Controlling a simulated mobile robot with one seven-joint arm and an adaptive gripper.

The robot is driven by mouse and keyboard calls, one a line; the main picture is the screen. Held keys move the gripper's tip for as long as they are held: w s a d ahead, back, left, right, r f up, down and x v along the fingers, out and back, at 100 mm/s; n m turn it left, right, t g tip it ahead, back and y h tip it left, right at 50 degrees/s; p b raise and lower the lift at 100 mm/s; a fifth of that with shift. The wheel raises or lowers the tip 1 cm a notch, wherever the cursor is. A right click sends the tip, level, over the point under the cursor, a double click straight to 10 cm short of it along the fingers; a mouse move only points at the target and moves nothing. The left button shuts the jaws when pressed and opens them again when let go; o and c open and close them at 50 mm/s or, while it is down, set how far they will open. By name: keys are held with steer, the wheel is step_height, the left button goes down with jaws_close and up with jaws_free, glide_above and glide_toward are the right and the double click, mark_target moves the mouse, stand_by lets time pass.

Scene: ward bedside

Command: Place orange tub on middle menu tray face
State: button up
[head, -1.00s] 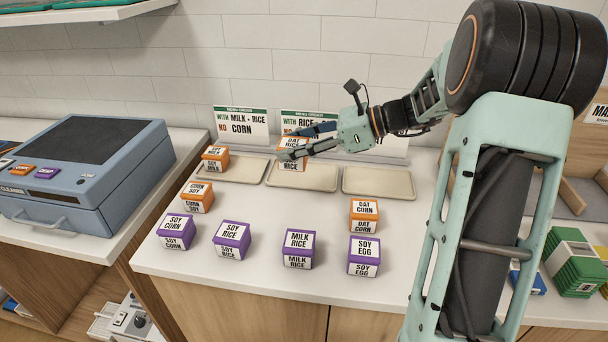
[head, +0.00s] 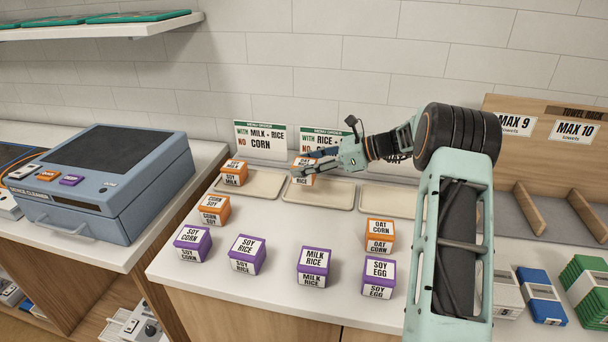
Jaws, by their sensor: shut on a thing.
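My gripper (head: 318,160) is shut on an orange tub (head: 302,178) with white labels, at the left back part of the middle tray (head: 325,199). The fingers cover much of the tub and its wording. I cannot tell whether the tub touches the tray or hangs just above it. The middle tray is shallow and beige, with its front and right part bare. Behind it stands a sign (head: 318,142) reading "with rice +", partly hidden by my gripper.
An orange milk and soy tub (head: 233,171) is at the left tray (head: 263,186). The right tray (head: 388,203) looks bare, partly behind my arm. Orange tubs (head: 214,210) (head: 380,235) and several purple tubs (head: 247,254) stand in front. A blue machine (head: 110,180) is left.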

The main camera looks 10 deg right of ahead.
steer(key=shift+w+f, duration=0.25)
steer(key=shift+f, duration=0.05)
steer(key=shift+w+f, duration=0.1)
steer(key=shift+f, duration=1.5)
steer(key=shift+f, duration=0.15)
steer(key=o, duration=1.3)
